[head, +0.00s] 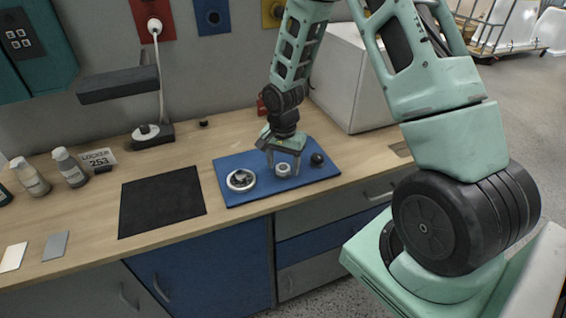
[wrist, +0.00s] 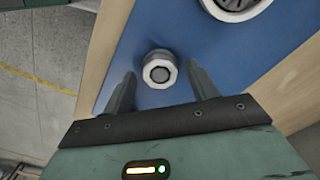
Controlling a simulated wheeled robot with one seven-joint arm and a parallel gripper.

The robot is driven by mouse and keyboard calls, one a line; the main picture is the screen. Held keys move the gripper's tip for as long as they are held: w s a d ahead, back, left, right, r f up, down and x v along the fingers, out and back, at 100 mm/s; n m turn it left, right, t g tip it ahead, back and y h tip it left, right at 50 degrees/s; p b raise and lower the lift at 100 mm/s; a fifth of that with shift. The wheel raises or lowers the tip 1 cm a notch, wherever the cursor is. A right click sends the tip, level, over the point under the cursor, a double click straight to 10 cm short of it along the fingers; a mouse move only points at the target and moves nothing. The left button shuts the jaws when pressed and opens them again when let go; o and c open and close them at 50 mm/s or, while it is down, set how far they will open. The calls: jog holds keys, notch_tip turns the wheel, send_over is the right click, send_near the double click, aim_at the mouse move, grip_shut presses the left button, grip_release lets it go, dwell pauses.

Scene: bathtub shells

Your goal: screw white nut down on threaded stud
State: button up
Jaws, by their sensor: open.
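The white nut (wrist: 160,69) sits on the blue mat (wrist: 193,38), with a grey round stud end (wrist: 160,74) showing in its middle. In the head view the nut (head: 283,170) is a small white ring on the mat (head: 235,165). My gripper (wrist: 162,84) is open. Its two fingers stand apart on the left and right of the nut in the wrist view, and nothing is between them that they touch visibly. In the head view my gripper (head: 284,167) points down over the nut. The threads and how far down the nut sits cannot be made out.
A white ring-shaped part (head: 241,180) with a dark middle lies left of the nut on the mat. A small dark knob (head: 317,159) is to its right. A black pad (head: 162,202) lies farther left. A large white box (head: 350,80) stands behind on the right.

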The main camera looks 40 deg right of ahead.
jog(key=shift+c, duration=0.4)
jog(key=c, duration=1)
jog(key=m, duration=0.3)
jog(key=shift+m+b, duration=0.4)
jog(key=m+p, duration=0.1)
jog(key=m, duration=0.3)
jog(key=shift+r, duration=0.1)
jog(key=m+p, duration=0.1)
jog(key=m, duration=0.3)
jog(key=shift+m+p, duration=0.4)
jog(key=shift+m, duration=0.3)
jog(key=o, duration=1.1)
jog(key=shift+c, duration=0.6)
